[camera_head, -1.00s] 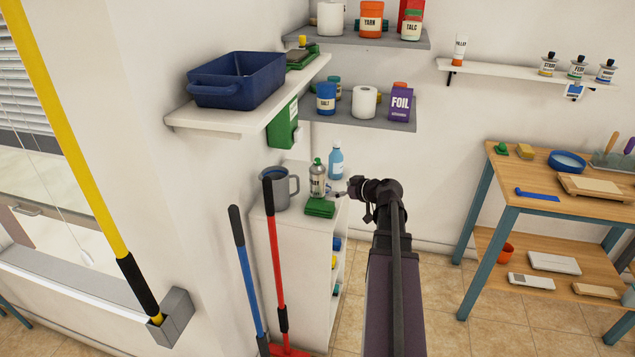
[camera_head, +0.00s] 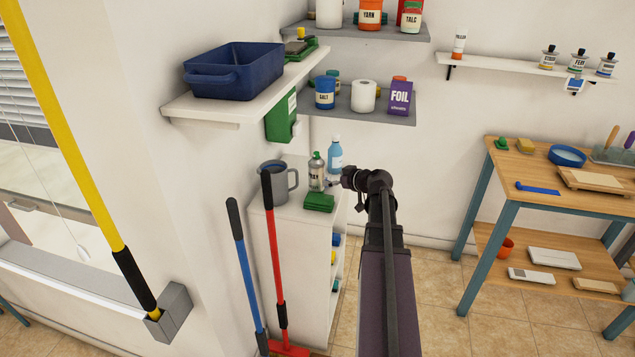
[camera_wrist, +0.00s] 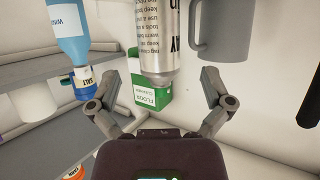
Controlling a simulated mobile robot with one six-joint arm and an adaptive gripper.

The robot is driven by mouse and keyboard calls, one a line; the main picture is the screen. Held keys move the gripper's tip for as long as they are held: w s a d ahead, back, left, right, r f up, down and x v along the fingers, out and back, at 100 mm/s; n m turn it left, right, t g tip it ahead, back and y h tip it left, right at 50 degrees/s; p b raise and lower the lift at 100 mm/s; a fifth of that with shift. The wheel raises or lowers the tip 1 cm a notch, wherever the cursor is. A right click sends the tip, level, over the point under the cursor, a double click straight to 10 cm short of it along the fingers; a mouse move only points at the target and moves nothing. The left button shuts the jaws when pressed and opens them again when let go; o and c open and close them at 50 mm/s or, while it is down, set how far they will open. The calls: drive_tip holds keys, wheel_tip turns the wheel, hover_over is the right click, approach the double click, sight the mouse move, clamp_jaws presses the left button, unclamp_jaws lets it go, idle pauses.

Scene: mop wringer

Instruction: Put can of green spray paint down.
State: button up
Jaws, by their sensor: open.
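The can of spray paint (camera_head: 317,172), silver with a green top, stands upright on the white cabinet (camera_head: 296,222). My gripper (camera_head: 334,183) is at its right side in the head view, small and partly hidden there. In the wrist view, the picture seems inverted and the can (camera_wrist: 162,45) hangs down between the two spread fingers of my gripper (camera_wrist: 148,80). Gaps show between the can and both fingers.
Close around the can are a grey mug (camera_head: 275,184), a blue bottle (camera_head: 335,155) and a green block-like item (camera_head: 319,202). A green box (camera_head: 281,120) hangs above, under the shelf with a blue bin (camera_head: 235,72). Blue and red poles (camera_head: 274,245) lean before the cabinet.

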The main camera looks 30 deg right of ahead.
sight(316, 152)
drive_tip(key=shift+b+x, duration=0.55)
drive_tip(key=shift+x, duration=1.45)
drive_tip(key=shift+b+x, duration=0.9)
drive_tip(key=shift+x, duration=1.75)
drive_tip(key=shift+d+r, duration=0.1)
drive_tip(key=shift+d, duration=0.05)
drive_tip(key=c, duration=1.1)
drive_tip(key=shift+r, duration=0.15)
drive_tip(key=shift+c, duration=0.2)
wheel_tip(316, 152, up, 10)
drive_tip(key=p, duration=1)
